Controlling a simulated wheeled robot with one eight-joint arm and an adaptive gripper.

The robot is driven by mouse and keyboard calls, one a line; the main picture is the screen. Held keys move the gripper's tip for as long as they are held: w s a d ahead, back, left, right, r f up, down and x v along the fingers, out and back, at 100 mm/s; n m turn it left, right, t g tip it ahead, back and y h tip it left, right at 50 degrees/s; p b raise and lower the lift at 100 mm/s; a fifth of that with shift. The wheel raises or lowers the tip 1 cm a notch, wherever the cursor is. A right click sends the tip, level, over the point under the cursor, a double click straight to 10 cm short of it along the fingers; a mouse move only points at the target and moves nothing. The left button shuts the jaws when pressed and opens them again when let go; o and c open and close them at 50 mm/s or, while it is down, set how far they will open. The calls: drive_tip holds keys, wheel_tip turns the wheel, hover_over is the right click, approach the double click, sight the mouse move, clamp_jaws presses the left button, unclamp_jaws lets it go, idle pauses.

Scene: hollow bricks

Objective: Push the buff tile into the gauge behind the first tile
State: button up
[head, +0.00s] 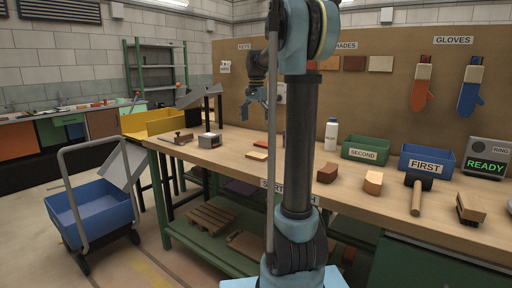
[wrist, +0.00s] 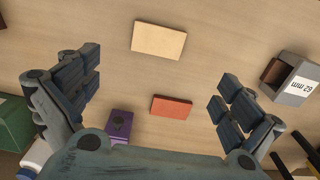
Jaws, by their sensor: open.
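The buff tile (wrist: 159,40) lies flat on the bench in the wrist view, beyond my fingertips. In the head view it is a small pale tile (head: 256,156) near the bench's front edge. The gauge is a grey hollow box (wrist: 297,85) marked "WW 29" at the right of the wrist view; it stands left of the buff tile in the head view (head: 209,140). Something brown (wrist: 273,73) shows at its opening; I cannot tell if it is the first tile. My gripper (wrist: 158,94) is open and empty above the bench, apart from the tile.
An orange-red tile (wrist: 171,106) lies between my fingers' lines in the wrist view, with a purple block (wrist: 120,126) beside it. A white bottle (head: 331,134), green bin (head: 365,150) and blue bin (head: 426,163) stand right. Bare bench surrounds the buff tile.

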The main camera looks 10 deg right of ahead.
sight(237, 153)
wheel_tip(237, 153, down, 15)
drive_tip(key=shift+d+r, duration=0.15)
idle(0.4)
drive_tip(key=shift+s, duration=0.1)
drive_tip(key=c, duration=1.1)
drive_tip(key=shift+o, duration=0.2)
drive_tip(key=shift+w+a, duration=4.25)
drive_tip(key=shift+c, duration=0.7)
idle(0.4)
